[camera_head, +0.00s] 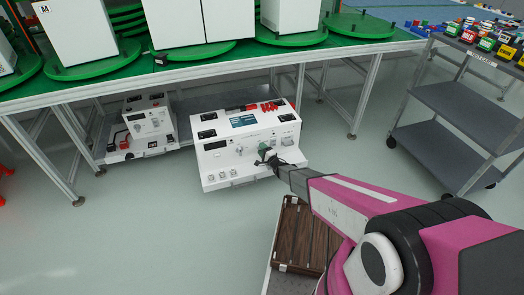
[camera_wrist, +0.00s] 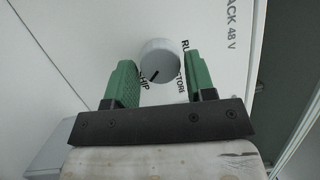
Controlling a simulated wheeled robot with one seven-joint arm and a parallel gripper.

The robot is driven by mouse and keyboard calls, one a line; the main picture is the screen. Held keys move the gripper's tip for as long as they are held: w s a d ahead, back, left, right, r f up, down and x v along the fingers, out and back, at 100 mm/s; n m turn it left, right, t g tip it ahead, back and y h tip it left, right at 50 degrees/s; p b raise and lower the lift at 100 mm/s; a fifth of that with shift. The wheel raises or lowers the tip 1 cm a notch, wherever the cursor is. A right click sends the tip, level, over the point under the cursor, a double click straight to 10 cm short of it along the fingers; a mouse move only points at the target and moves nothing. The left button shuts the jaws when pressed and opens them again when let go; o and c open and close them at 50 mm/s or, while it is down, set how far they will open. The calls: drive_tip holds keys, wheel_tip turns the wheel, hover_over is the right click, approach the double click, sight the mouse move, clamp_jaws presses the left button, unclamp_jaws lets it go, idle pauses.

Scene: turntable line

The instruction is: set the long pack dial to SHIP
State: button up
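The long white pack (camera_head: 222,165) stands on the floor in front of the bench, and my gripper (camera_head: 268,155) is at its front face. In the wrist view its panel (camera_wrist: 90,35) carries the print "ACK 48 V", partly cut off. The round grey dial (camera_wrist: 160,58) has RUN, STORE and SHIP printed around it. Its dark pointer line points down-left, towards the SHIP print (camera_wrist: 149,82). My gripper (camera_wrist: 161,75) is open, with one green finger on each side of the dial. A gap shows at both sides, clearest on the right. The dial is hidden in the head view.
A smaller white unit (camera_head: 150,122) stands under the bench to the left. The green-topped bench (camera_head: 200,58) with its metal legs is behind. A grey cart (camera_head: 465,110) stands at the right, and a brown slatted item (camera_head: 297,240) lies below my arm.

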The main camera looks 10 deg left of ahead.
sight(258, 139)
drive_tip(key=shift+o, duration=0.8)
drive_tip(key=shift+o, duration=1)
wheel_tip(258, 139, up, 5)
drive_tip(key=shift+s+f, duration=0.1)
drive_tip(key=shift+f, duration=0.05)
drive_tip(key=s+a+r, duration=0.1)
drive_tip(key=s+r, duration=0.1)
drive_tip(key=s, duration=0.1)
drive_tip(key=s+a+r, duration=0.2)
drive_tip(key=s, duration=0.1)
drive_tip(key=s+a+r, duration=0.2)
drive_tip(key=s, duration=0.2)
drive_tip(key=shift+s+a+r, duration=0.1)
drive_tip(key=shift+a+r, duration=0.1)
drive_tip(key=shift+a, duration=0.05)
drive_tip(key=shift+c, duration=1)
